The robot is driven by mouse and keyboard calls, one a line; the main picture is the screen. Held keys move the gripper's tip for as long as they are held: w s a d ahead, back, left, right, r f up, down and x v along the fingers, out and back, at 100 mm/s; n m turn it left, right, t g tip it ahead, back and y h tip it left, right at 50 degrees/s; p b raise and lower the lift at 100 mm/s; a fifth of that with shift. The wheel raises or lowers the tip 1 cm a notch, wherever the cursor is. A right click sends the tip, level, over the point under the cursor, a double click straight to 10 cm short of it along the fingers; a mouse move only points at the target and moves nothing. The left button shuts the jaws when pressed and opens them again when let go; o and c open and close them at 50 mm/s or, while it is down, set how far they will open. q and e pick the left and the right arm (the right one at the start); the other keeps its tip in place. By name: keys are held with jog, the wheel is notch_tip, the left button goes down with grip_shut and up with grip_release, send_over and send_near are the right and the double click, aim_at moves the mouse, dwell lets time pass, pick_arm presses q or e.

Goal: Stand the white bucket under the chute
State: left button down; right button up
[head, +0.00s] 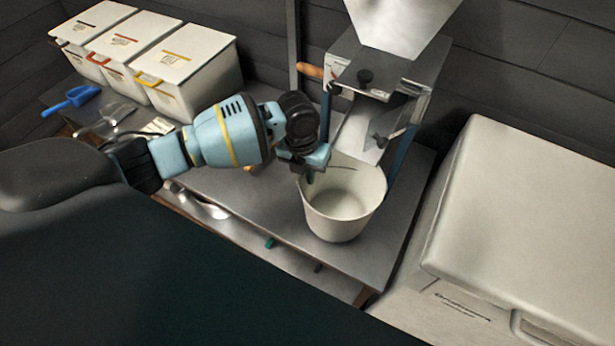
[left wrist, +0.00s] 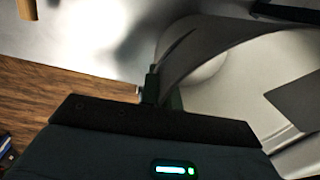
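The white bucket (head: 340,218) appears upright on the metal bench, in front of the mill's sloping chute (head: 362,140). Its far rim is close to the chute's lower end; I cannot tell how far the chute reaches over it. My left gripper (head: 312,172) is at the bucket's left rim. In the left wrist view, the fingers (left wrist: 160,90) sit close on either side of the bucket's wall (left wrist: 205,48) and look shut on it. The bucket's inside looks empty. My right gripper is not in view.
The mill (head: 385,75) with its white hopper stands behind the bucket. Several lidded white bins (head: 190,75), a blue scoop (head: 72,97) and a metal scoop (head: 118,111) are at the left. A large pale chest (head: 530,220) stands right of the bench (head: 270,215). Bare bench lies left of the bucket.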

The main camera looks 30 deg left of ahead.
pick_arm(q)
jog(key=shift+f, duration=1.1)
jog(key=c, duration=1.6)
grip_release()
jog(key=shift+c, duration=0.2)
notch_tip(320, 180, up, 12)
jog(key=a+p, duration=0.1)
jog(key=shift+a+r, duration=0.15)
